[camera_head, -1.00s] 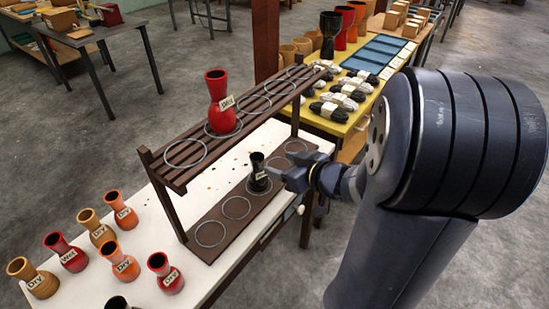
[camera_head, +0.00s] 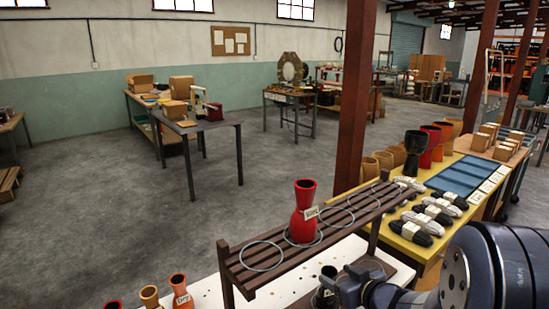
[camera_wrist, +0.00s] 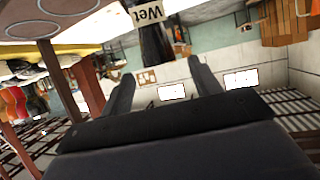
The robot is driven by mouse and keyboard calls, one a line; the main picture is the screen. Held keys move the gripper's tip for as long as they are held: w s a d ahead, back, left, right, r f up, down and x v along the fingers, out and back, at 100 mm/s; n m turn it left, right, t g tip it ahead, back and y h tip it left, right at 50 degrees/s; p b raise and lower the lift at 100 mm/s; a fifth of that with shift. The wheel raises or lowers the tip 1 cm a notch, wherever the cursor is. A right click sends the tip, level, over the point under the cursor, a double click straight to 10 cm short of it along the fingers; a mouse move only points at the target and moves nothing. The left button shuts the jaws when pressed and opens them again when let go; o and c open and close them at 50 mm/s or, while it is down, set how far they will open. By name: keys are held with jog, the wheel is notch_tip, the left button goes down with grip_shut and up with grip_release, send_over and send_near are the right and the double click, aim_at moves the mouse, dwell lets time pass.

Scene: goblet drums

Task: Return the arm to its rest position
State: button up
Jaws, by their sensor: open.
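My gripper (camera_head: 348,284) is low in the head view, just right of a small black goblet drum (camera_head: 326,289) on the rack's lower shelf. In the wrist view, which is upside down, the two fingers of my gripper (camera_wrist: 163,72) are spread with nothing between them. The black drum (camera_wrist: 155,45), tagged "Wet", stands just beyond the fingertips. Whether a finger touches it is hard to tell. My arm fills the lower right corner of the head view.
A red drum (camera_head: 303,213) stands in a ring on the rack's slatted upper shelf (camera_head: 268,276), above and left of my gripper. An orange drum (camera_head: 180,292) is at the lower left. A yellow table (camera_head: 390,234) with dark bundles and blue trays lies behind, beside a brown post (camera_head: 355,90).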

aim_at(334, 277)
jog(key=x, duration=0.2)
jog(key=b+x, duration=0.1)
jog(key=x, duration=0.2)
jog(key=shift+s+f, duration=0.15)
jog(key=shift+f, duration=0.3)
notch_tip(334, 277, up, 4)
jog(key=shift+s+d+r+p, duration=0.1)
jog(key=shift+r+p, duration=0.1)
jog(key=shift+p, duration=0.8)
